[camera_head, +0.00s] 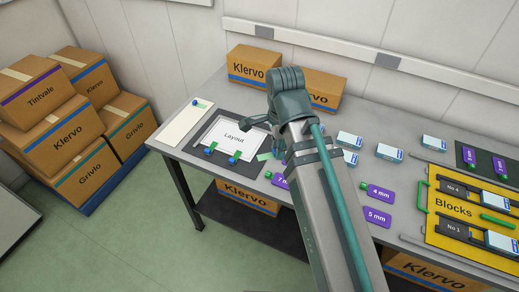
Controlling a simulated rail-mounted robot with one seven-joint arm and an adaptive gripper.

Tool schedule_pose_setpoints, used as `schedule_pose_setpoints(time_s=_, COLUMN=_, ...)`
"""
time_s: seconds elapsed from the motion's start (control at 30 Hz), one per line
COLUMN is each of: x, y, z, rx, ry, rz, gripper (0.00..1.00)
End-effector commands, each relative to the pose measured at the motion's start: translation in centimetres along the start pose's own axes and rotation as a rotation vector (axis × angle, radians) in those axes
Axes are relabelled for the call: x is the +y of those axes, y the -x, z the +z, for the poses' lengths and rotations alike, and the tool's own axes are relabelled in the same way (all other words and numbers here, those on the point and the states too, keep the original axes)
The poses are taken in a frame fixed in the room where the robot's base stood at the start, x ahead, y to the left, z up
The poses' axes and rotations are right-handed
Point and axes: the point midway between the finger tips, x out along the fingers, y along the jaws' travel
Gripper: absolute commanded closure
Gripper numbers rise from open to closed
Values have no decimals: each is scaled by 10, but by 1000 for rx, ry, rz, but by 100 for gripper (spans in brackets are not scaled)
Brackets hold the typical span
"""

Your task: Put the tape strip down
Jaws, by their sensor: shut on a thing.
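A white sheet marked "Layout" (234,136) lies on a dark mat (247,167) at the left part of the table. Two small blue-and-green pieces (210,148) (234,158) sit along its front edge. My gripper (277,149) is low over the table, just right of the mat, and partly hidden by my arm. It is shut on a small light green tape strip (264,156), which shows at the mat's right edge. I cannot tell whether the strip touches the surface.
A pale board (183,125) with a blue-and-green piece lies left of the mat. Purple size tags (381,194), several white-and-blue boxes (390,152) and a yellow "Blocks" tray (454,207) are to the right. Cartons (253,66) stand behind against the wall.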

Motion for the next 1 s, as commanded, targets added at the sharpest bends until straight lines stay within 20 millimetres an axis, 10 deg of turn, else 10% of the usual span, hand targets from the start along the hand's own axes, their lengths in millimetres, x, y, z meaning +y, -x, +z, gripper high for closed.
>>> schedule_pose_setpoints(time_s=0.57, x=14, y=-4, z=0, rx=7, ry=-695, rz=20, gripper=90)
schedule_pose_setpoints(time_s=1.0, x=-67, y=-38, z=-3, rx=8, ry=-713, rz=23, gripper=90)
